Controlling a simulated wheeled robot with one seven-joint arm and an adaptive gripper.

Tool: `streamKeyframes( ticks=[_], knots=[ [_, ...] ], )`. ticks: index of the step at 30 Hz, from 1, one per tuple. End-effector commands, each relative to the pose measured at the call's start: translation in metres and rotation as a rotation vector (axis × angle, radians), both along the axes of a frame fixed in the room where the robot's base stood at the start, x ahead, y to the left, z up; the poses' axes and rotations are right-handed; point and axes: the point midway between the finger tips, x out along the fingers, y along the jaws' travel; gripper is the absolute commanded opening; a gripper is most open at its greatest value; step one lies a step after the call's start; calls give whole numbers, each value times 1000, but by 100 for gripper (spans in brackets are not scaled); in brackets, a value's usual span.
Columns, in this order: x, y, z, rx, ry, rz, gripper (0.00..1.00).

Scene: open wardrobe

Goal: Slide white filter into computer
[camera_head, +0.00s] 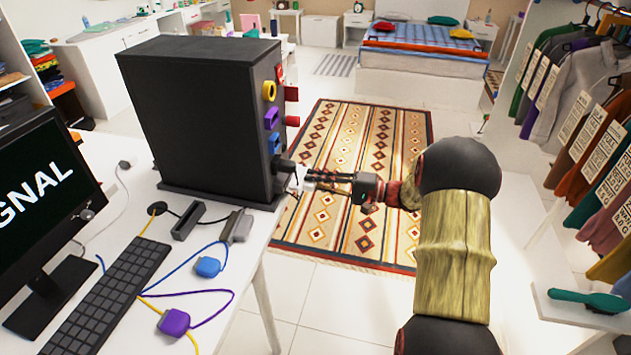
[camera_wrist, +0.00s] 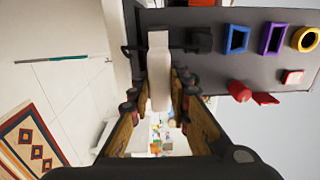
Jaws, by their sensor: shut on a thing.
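The computer (camera_head: 205,115) is a black tower standing on the white desk; its front panel (camera_wrist: 220,20) fills the upper right of the wrist view. The panel has yellow (camera_head: 269,91), purple (camera_head: 271,117) and blue (camera_head: 274,142) framed openings and a black fitting (camera_head: 284,166) at the bottom. My gripper (camera_wrist: 158,92) is shut on the white filter (camera_wrist: 158,72), right in front of the lower panel. The filter's far end overlaps the panel near the black fitting (camera_wrist: 199,40); I cannot tell whether it is inside. In the head view the filter (camera_head: 298,178) is tiny and partly hidden.
A monitor (camera_head: 40,170), keyboard (camera_head: 107,296) and blue (camera_head: 208,266) and purple (camera_head: 174,321) plugs with cables lie on the desk. Red parts (camera_head: 291,94) stick out from the panel's upper front. A patterned rug (camera_head: 340,130) covers open floor; clothes (camera_head: 570,85) hang right.

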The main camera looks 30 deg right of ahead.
Motion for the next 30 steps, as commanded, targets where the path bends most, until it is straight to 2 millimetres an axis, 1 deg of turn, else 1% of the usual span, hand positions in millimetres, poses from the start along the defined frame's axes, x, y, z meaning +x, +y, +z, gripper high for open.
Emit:
streamKeyframes(
  ticks=[19, 30],
  knots=[
    [0, 0, 0, 0, 0, 0, 0],
    [6, 6, 0, 0, 0, 1, 0]
  ],
)
